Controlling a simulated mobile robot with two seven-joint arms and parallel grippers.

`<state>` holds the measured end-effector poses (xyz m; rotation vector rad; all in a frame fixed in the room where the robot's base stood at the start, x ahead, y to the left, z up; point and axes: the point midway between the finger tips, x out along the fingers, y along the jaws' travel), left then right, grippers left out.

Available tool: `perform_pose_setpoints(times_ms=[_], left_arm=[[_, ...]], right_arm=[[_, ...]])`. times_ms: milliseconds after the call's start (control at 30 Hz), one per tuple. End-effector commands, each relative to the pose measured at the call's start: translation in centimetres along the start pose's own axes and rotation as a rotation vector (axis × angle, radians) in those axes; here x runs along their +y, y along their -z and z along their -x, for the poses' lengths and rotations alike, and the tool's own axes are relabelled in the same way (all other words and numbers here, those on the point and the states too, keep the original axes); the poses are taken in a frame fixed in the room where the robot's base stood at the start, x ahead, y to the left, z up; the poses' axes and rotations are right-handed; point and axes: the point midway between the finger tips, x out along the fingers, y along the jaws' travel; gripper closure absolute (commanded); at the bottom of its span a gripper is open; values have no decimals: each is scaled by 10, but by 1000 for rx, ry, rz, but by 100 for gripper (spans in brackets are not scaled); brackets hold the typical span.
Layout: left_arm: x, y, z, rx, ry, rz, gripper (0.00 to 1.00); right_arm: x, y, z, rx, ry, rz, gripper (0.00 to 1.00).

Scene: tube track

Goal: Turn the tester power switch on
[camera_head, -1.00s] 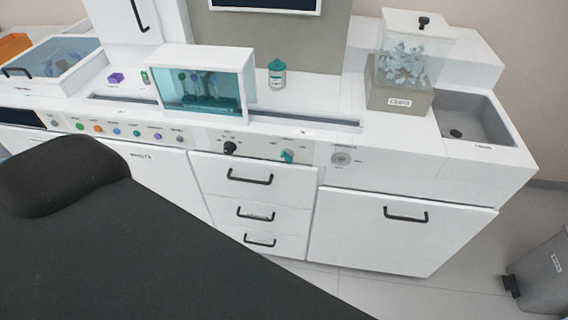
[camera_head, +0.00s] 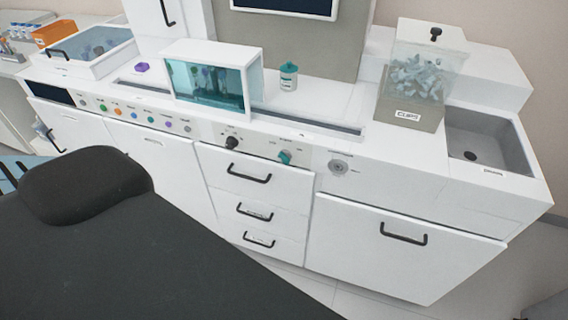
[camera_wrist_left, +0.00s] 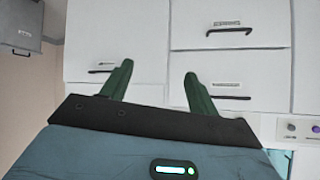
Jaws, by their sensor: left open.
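The long white counter unit (camera_head: 440,200) has a grey control panel (camera_head: 258,145) on its front in the head view. The panel carries a black knob (camera_head: 232,142) and a teal knob (camera_head: 285,157). A round metal fitting (camera_head: 338,166) sits to their right. The lettering is too small to read, so I cannot tell which control is the tester power switch. My left gripper (camera_wrist_left: 157,78) is open and empty in the left wrist view, in front of white drawers. Neither gripper shows in the head view.
Coloured buttons (camera_head: 133,115) line the panel's left part. A glass-fronted box (camera_head: 212,80), a teal-capped bottle (camera_head: 288,76), a clips container (camera_head: 410,108) and a sink (camera_head: 488,150) are on top. Drawer handles (camera_head: 249,174) stick out below.

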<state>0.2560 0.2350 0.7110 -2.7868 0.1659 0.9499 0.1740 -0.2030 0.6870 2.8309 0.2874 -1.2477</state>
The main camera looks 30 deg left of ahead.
Motion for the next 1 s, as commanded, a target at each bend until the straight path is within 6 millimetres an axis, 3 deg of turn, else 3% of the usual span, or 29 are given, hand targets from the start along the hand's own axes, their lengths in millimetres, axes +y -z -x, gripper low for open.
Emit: perform_pose_setpoints(times_ms=[33, 200, 400, 500, 700, 1000], left_arm=[[-17, 12, -22, 42, 54, -46, 40], [-76, 83, -76, 217, 251, -219, 40], [-128, 161, -106, 373, 443, -380, 40], [-143, 187, -111, 418, 505, -431, 40], [-155, 210, -113, 453, 559, -477, 40], [-160, 218, -120, 457, 562, -480, 40]], right_arm=[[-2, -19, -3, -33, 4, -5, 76], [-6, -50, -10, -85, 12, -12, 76], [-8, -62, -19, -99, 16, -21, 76], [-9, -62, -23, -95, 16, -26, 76], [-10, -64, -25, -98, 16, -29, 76], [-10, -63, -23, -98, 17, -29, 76]])
